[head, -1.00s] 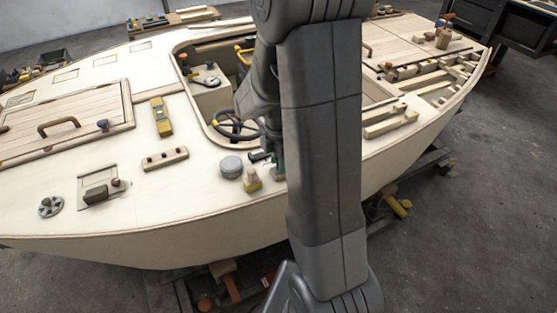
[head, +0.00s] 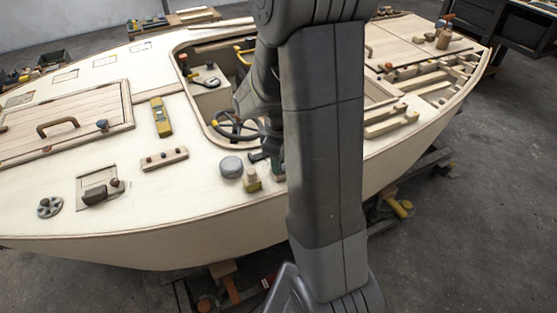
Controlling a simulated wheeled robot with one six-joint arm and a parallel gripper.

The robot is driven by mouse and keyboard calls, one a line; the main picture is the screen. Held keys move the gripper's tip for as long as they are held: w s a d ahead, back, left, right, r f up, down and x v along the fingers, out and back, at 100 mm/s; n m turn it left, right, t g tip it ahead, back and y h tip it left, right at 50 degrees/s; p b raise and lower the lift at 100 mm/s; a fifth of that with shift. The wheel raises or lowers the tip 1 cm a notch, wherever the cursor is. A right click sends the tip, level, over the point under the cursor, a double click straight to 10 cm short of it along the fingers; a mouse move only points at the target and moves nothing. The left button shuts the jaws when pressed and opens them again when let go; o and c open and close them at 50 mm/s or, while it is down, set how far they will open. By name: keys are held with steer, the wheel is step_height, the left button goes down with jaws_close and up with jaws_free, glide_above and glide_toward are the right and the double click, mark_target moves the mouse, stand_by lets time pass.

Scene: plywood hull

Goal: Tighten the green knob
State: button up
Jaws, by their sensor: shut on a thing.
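My gripper (head: 272,152) reaches down to the deck beside the cockpit opening, partly hidden behind my own arm. It is shut on a small dark green piece (head: 279,167), which I take for the green knob. Only a sliver of this piece shows, at the edge of my arm link, so its seat and how far it is turned are hidden.
A grey round cap (head: 231,167) stands left of the block. A dark steering wheel (head: 236,125) is in the cockpit behind. A wooden strip with dark pegs (head: 164,159) and a yellow tool (head: 161,117) lie on the deck to the left. The near deck edge is clear.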

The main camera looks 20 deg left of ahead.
steer(key=shift+m, duration=0.9)
steer(key=o, duration=1)
step_height(320, 180, up, 14)
steer(key=shift+f+p, duration=0.1)
steer(key=shift+p, duration=0.35)
